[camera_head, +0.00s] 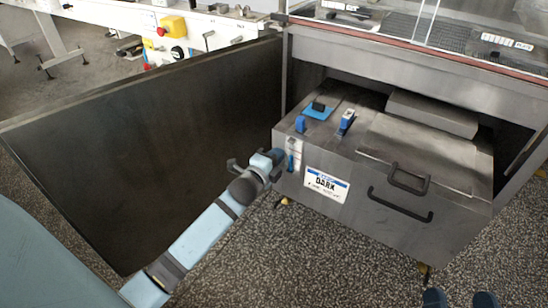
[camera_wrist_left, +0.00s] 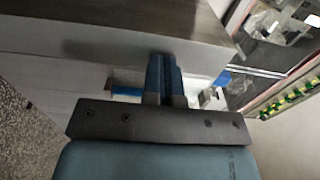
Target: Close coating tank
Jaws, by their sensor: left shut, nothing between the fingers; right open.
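The coating tank (camera_head: 390,170) is a steel box with a "DARK" label (camera_head: 326,184) on its front. It stands on castors, partly out of the bay under the machine. A dark handle (camera_head: 400,205) is on its front and another handle (camera_head: 408,180) is at the lid edge. My left gripper (camera_head: 290,162) is at the tank's front left corner, at or very near the front face; contact is unclear. In the left wrist view its blue fingers (camera_wrist_left: 163,70) are together and empty. My right gripper (camera_head: 460,299) shows only as two separated blue fingertips at the bottom edge.
A large dark door panel (camera_head: 150,140) stands open left of the tank. The machine's steel frame (camera_head: 400,60) surrounds the bay above and to the right. A white control panel (camera_head: 180,35) is behind the door. Speckled floor (camera_head: 290,265) in front is clear.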

